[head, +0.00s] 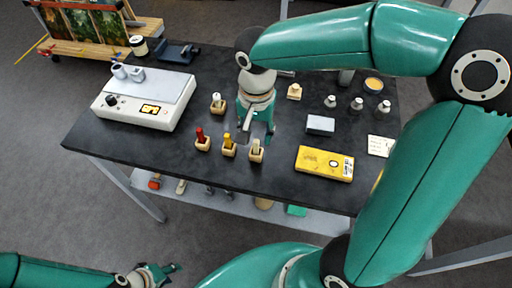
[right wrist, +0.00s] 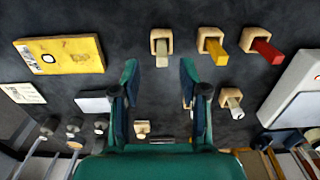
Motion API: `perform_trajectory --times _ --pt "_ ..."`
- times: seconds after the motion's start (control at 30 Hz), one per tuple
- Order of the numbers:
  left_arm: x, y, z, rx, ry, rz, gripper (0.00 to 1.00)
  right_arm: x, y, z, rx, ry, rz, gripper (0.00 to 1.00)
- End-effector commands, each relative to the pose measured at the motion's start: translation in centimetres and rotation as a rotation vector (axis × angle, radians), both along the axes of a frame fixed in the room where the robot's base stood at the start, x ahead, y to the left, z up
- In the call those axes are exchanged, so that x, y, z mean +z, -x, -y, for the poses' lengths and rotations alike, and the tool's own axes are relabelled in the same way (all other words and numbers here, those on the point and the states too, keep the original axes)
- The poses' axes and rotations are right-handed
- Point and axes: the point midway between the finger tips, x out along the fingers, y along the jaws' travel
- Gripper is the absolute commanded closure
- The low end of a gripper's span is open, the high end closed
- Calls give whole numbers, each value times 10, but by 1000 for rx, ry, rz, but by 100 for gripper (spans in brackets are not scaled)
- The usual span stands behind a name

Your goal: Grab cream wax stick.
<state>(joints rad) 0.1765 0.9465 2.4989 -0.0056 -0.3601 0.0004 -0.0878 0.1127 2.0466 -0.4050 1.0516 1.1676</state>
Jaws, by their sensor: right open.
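The cream wax stick (head: 256,146) stands in a small wooden holder at the front of the black table. It also shows in the right wrist view (right wrist: 162,48), just beyond and between my fingertips. My right gripper (head: 257,136) is open, pointing down above the table, just behind that stick in the head view. In the right wrist view its two fingers (right wrist: 160,75) are spread with nothing between them. My left gripper (head: 160,272) is low at the bottom left, away from the table; its finger gap is unclear.
Yellow (head: 227,141) and red (head: 201,133) sticks stand in holders to the left. A pale stick (head: 217,98) stands in a holder farther back. A white scale-like device (head: 145,100) is at left, a yellow box (head: 325,163) at right. Several small weights (head: 357,103) stand back right.

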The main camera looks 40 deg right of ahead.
Motion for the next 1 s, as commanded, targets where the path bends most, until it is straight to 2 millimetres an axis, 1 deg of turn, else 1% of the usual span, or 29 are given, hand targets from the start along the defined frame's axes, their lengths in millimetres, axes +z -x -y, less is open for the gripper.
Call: perform_trajectory --times 0.07,0.27,0.5,0.6,0.7,0.87,0.9,0.97,1.0 --pt "0 0 0 0 0 0 60 -8 0 0 0 1 -2 56" --pt "2 0 0 0 0 0 60 -18 -1 1 0 -1 -2 56" --pt "8 0 0 0 0 0 60 -51 -7 4 2 0 -4 56" --pt "8 0 0 0 0 0 60 -60 -7 4 2 -1 -2 56" --pt "8 0 0 0 0 0 60 -64 -7 3 2 -2 -1 56" --pt "8 0 0 0 0 0 60 -64 -8 3 2 -1 0 56" --pt "8 0 0 0 0 0 60 -64 -8 3 2 -1 0 60" --pt "8 0 0 0 0 0 60 -64 -8 3 2 -1 0 70" --pt "8 0 0 0 0 0 60 -64 -8 3 2 -1 0 76"
